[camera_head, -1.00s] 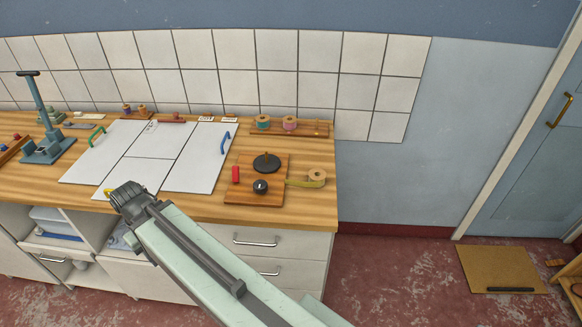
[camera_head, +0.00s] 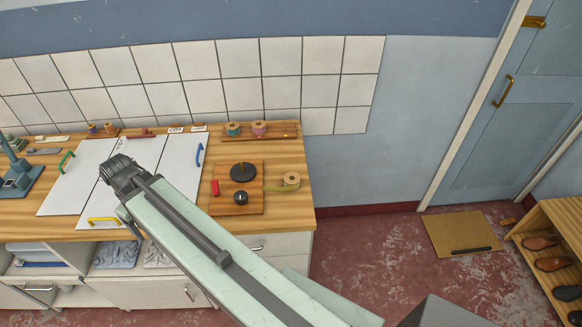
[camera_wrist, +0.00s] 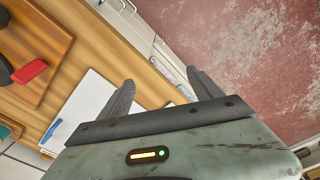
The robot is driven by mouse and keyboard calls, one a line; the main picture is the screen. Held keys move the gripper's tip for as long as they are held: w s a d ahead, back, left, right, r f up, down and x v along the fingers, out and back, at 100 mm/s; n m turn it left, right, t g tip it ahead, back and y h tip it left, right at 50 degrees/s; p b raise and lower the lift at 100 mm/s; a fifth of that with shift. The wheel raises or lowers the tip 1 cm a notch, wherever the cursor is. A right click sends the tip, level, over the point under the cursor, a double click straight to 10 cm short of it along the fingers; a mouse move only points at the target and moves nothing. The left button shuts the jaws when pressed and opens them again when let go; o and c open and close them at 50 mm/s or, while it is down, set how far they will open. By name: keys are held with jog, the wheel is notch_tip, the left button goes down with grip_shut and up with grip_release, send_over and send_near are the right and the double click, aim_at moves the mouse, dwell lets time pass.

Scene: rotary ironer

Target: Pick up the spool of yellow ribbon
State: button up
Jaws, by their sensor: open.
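The spool of yellow ribbon (camera_head: 291,180) stands near the right end of the wooden counter, with a loose ribbon tail running left from it to a wooden board. My gripper (camera_head: 116,168) is over the white panels, well to the left of the spool. In the wrist view, my gripper (camera_wrist: 160,76) has its two fingers spread with nothing between them. The yellow ribbon spool is outside the wrist view.
The wooden board (camera_head: 222,208) beside the spool carries a black disc (camera_head: 243,172), a dark knob (camera_head: 241,197) and a red block (camera_head: 215,188). Teal (camera_head: 233,129) and pink (camera_head: 259,128) spools sit behind. Open floor lies right of the counter.

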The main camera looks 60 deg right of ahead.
jog(key=s+d+n, duration=0.1)
jog(key=s+d, duration=0.4)
jog(key=d, duration=0.7)
jog(key=s+d+n, duration=0.2)
jog(key=s+d, duration=0.3)
jog(key=d, duration=0.6)
jog(key=s+d+r+n, duration=0.1)
jog(key=s+d, duration=0.5)
jog(key=d, duration=0.6)
jog(key=shift+d+r+n, duration=0.1)
jog(key=shift+d+n, duration=0.25)
jog(key=shift+n, duration=0.05)
jog(key=n, duration=0.2)
send_over(292, 178)
jog(key=s, duration=0.1)
jog(key=shift+g, duration=0.3)
jog(key=f+b, duration=0.8)
jog(key=shift+w+a, duration=0.3)
jog(key=shift+a, duration=0.1)
jog(key=shift+r, duration=0.15)
jog(key=shift+c, duration=0.2)
jog(key=c, duration=1.4)
jog(key=shift+r, duration=0.1)
